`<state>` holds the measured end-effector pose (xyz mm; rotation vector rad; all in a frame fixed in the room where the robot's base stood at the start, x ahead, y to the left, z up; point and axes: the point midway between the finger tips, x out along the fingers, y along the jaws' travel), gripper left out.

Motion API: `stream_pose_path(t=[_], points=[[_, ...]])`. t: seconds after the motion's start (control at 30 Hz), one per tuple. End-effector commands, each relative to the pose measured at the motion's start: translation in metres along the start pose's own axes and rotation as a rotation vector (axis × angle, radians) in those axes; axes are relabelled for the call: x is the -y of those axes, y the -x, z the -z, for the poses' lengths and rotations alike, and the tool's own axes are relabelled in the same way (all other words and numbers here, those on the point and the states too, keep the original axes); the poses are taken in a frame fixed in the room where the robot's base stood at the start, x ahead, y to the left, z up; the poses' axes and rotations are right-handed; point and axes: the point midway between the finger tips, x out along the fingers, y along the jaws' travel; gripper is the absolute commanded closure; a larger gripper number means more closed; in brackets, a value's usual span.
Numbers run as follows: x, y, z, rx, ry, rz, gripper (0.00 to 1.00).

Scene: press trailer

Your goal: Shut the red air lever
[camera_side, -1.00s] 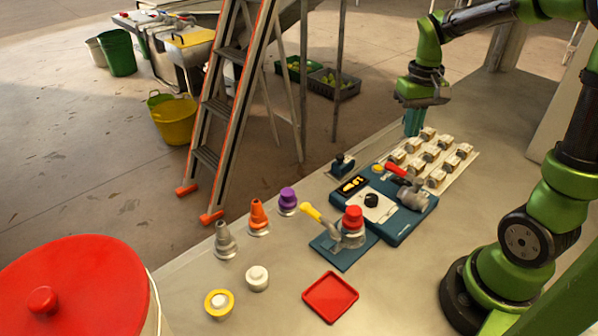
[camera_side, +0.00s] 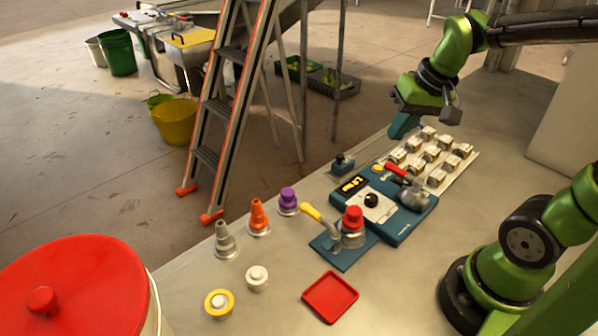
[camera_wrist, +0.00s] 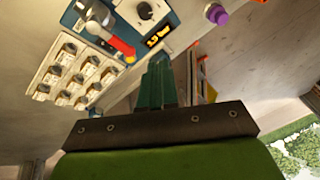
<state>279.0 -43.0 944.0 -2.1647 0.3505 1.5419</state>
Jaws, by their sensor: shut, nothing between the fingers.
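The red air lever (camera_side: 396,170) sits on the right part of a teal press unit, joined to a grey metal valve fitting (camera_side: 413,196). Its red handle points toward the upper left, near a yellow button. In the wrist view the red lever (camera_wrist: 122,47) lies left of the fingertips, near the lit display. My gripper (camera_side: 402,127) is shut and empty, tilted, above and beyond the lever, apart from it. Its teal fingers (camera_wrist: 158,72) are together in the wrist view.
A rack of several metal-and-cream parts (camera_side: 432,155) lies right of the lever, close to my gripper. The unit has a lit display (camera_side: 353,184) and black knob (camera_side: 371,200). A yellow lever (camera_side: 311,212) with a red-capped fitting (camera_side: 353,217) stands in front. A red tray (camera_side: 330,297) lies nearer.

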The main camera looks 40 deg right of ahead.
Motion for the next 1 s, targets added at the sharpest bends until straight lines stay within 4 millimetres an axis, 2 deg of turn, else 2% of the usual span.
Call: stream_pose_path(t=[0.03,0.1,0.2,0.37,0.77,0.87,1.0], points=[[0.013,0.008,-0.014,-0.047,0.023,0.047,1.0],[0.027,0.015,-0.031,-0.1,0.049,0.103,1.0],[0.04,0.025,-0.05,-0.156,0.085,0.167,1.0],[0.049,0.035,-0.065,-0.196,0.135,0.216,1.0],[0.05,0.039,-0.064,-0.207,0.14,0.221,1.0],[0.04,0.033,-0.058,-0.197,0.096,0.192,1.0],[0.011,0.017,-0.033,-0.154,-0.055,0.116,1.0]])
